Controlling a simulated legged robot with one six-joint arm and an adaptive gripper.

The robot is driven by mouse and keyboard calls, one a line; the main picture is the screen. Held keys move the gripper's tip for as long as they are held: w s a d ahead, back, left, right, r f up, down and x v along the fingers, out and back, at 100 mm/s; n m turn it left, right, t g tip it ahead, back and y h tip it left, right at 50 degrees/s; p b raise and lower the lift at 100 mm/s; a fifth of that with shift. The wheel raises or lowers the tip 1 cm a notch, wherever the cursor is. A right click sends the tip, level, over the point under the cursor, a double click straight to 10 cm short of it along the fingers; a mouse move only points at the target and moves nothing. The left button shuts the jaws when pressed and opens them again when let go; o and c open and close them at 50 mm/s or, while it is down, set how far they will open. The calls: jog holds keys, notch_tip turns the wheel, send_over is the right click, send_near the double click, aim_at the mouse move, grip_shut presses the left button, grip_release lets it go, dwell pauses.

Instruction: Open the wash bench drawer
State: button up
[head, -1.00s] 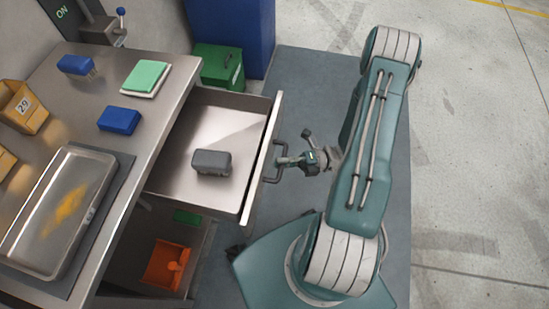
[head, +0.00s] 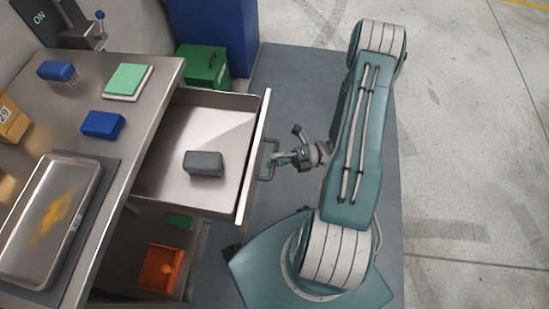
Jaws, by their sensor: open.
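The wash bench drawer (head: 257,150) stands pulled well out from the bench, its steel interior in plain view. A dark grey block (head: 204,163) lies inside it. The drawer's dark bar handle (head: 268,160) is on the outer face of the light front panel. My gripper (head: 284,147) is open beside the handle, to its right. One finger reaches to the handle and overlaps it in the picture; the other stands apart, away from it. I cannot tell whether the near finger touches the bar.
The steel wash bench (head: 140,85) carries blue brushes, a green sponge pad (head: 128,80) and a stained tray (head: 48,215). An orange bin (head: 160,268) sits on the shelf below the drawer. A green box (head: 203,66) stands behind the drawer. Open floor (head: 460,170) lies to the right.

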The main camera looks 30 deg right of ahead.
jog(key=v, duration=1.2)
jog(key=a+r+m+h, duration=0.5)
jog(key=r+m+h, duration=0.1)
jog(key=r+m, duration=0.4)
jog(key=s+a+r+m+h, duration=0.1)
jog(key=a+r+m+h, duration=0.4)
jog(key=r+m, duration=0.6)
jog(key=s+a+r+m+h, duration=0.1)
jog(key=a+r+m+h, duration=0.5)
jog(key=r+m, duration=0.5)
jog(key=shift+s+m+h, duration=0.15)
jog(key=shift+m+h, duration=0.75)
jog(key=shift+h, duration=0.3)
